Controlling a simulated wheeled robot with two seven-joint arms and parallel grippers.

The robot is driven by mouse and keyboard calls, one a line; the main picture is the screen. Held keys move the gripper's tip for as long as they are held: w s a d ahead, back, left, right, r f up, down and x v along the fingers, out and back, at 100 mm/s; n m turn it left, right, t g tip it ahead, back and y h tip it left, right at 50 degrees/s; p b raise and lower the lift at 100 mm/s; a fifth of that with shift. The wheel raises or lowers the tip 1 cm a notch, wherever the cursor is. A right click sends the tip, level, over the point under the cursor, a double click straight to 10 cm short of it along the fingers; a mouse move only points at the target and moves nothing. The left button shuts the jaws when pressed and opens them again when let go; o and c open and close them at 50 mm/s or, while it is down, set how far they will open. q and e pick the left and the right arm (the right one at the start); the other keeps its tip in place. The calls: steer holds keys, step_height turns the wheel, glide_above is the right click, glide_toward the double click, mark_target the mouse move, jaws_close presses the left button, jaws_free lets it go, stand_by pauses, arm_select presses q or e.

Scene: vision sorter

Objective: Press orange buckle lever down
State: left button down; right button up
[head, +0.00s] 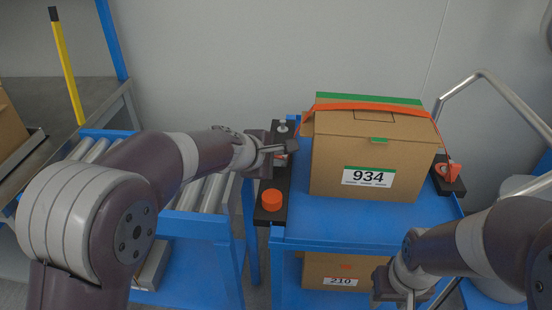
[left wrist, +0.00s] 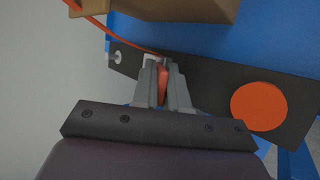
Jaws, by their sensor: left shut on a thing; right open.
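The orange buckle lever (left wrist: 162,85) sits on a black plate at the left side of the blue cart. My left gripper (head: 287,148) is shut on it; in the left wrist view the fingers (left wrist: 164,80) close around the lever. In the head view the gripper mostly hides the lever. An orange strap (head: 370,106) runs from this buckle over the cardboard box labelled 934 (head: 335,160) to an orange fitting (head: 449,171) on the right side. My right gripper (head: 408,300) is open and empty at the lower right, in front of the lower box.
A round orange knob (head: 271,199) stands on the near end of the black plate (head: 265,215). A second box labelled 210 (head: 325,270) sits on the lower shelf. A roller conveyor (head: 211,190) is left of the cart. A metal handle rail (head: 510,95) rises at the right.

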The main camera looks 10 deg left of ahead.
arm_select(q)
steer(key=c, duration=1.2)
jaws_free()
steer(key=shift+c, duration=0.2)
steer(key=p+v, duration=0.3)
steer(key=v, duration=0.9)
steer(key=shift+s+a+r, duration=0.15)
steer(key=shift+s+r, duration=0.05)
steer(key=shift+s, duration=0.1)
